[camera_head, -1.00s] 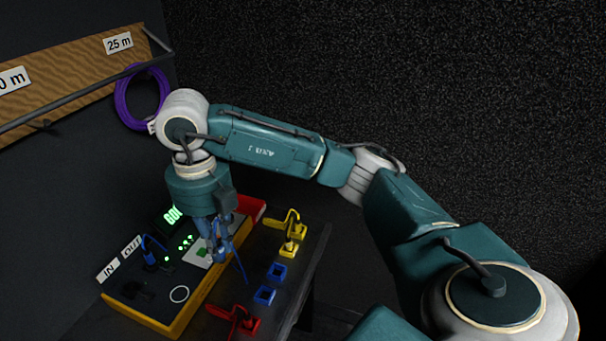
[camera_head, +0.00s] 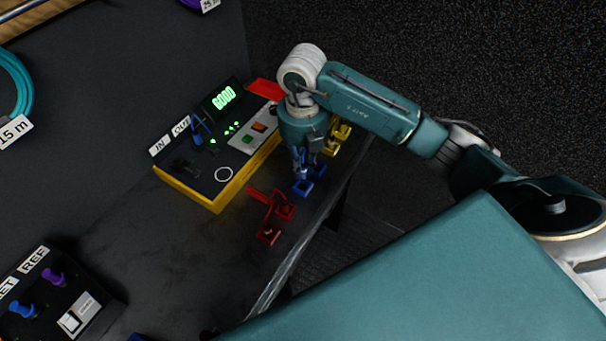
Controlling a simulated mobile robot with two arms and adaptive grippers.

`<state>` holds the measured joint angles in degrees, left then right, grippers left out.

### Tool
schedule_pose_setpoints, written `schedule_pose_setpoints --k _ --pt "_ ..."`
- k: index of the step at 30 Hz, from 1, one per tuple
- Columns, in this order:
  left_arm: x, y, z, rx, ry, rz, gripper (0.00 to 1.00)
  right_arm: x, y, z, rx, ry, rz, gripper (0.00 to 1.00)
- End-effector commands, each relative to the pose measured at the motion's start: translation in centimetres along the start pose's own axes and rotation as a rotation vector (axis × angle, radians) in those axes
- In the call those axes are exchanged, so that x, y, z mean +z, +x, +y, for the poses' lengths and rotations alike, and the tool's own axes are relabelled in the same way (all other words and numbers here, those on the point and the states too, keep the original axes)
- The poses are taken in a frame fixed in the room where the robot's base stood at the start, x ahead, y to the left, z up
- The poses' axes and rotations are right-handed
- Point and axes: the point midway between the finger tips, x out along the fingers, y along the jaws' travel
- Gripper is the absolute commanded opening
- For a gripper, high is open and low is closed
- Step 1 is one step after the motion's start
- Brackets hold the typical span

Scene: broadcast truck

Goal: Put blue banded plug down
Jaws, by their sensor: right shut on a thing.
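My right gripper (camera_head: 301,172) points down at the blue square holders near the table's right edge. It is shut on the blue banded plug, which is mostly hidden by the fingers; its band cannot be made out. The nearer blue holder (camera_head: 302,189) is directly below the fingertips. The other blue holder (camera_head: 319,166) is just behind, partly covered by the gripper. I cannot tell whether the plug touches the nearer holder. My left gripper is not in view.
Red holders with a red plug and lead (camera_head: 270,215) are nearer on the table; yellow ones (camera_head: 338,137) are behind. A yellow-edged tester (camera_head: 210,190) with a green lit display stands left. A dark box (camera_head: 60,300) with blue and purple plugs is at lower left.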

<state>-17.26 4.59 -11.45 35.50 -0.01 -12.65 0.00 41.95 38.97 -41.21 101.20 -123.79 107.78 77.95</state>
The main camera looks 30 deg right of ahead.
Motion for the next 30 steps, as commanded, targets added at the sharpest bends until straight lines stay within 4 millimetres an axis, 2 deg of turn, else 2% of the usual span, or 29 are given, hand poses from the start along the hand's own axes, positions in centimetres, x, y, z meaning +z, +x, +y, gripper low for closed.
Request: schedule_pose_setpoints --k 5,12,25,26,27,28,30 --pt "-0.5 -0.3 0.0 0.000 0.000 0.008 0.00 -0.1 1.5 0.1 0.000 -0.001 0.002 0.00" --pt "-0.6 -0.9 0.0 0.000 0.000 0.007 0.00 -0.1 4.8 0.0 -0.001 -0.001 0.002 0.00" --pt "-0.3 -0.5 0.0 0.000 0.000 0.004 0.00 0.0 5.6 0.1 0.001 -0.001 -0.001 0.00" --pt "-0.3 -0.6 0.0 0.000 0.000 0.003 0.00 0.0 5.5 0.1 0.001 -0.001 -0.001 0.21" --pt "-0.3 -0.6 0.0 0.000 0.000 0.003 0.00 0.0 5.4 0.1 0.001 -0.001 -0.001 0.29" --pt "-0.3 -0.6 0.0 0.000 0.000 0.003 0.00 0.0 5.4 0.1 0.001 -0.001 -0.001 0.34" --pt "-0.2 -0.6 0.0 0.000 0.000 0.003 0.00 0.0 5.5 0.0 0.001 -0.001 -0.001 0.34"
